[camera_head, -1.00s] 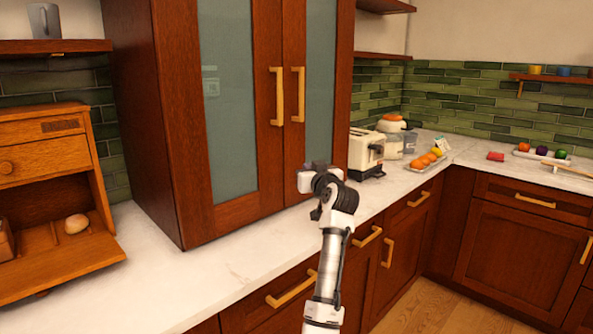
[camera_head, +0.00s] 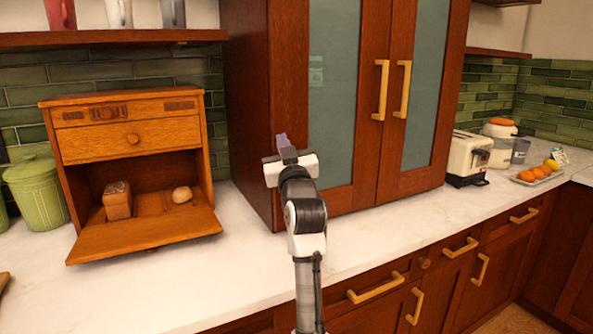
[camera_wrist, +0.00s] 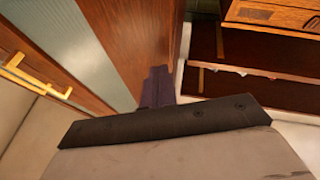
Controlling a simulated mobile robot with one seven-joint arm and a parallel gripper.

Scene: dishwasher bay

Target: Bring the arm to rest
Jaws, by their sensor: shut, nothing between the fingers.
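My gripper (camera_head: 284,147) is in front of the lower left corner of the tall wooden cabinet (camera_head: 250,110), above the white counter. It points away from my body toward the cabinet. In the wrist view its dark fingers (camera_wrist: 157,88) are together, with nothing seen between them. The wrist view also shows the cabinet's side and glass door (camera_wrist: 70,40) close by. I cannot tell the exact gap between fingers and cabinet.
An open wooden bread box (camera_head: 130,135) with a loaf (camera_head: 117,200) and a bun (camera_head: 182,194) stands to the left, its flap down. A green canister (camera_head: 38,190) is beside it. A toaster (camera_head: 468,157) and a fruit tray (camera_head: 537,175) stand right. The front counter (camera_head: 200,275) is clear.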

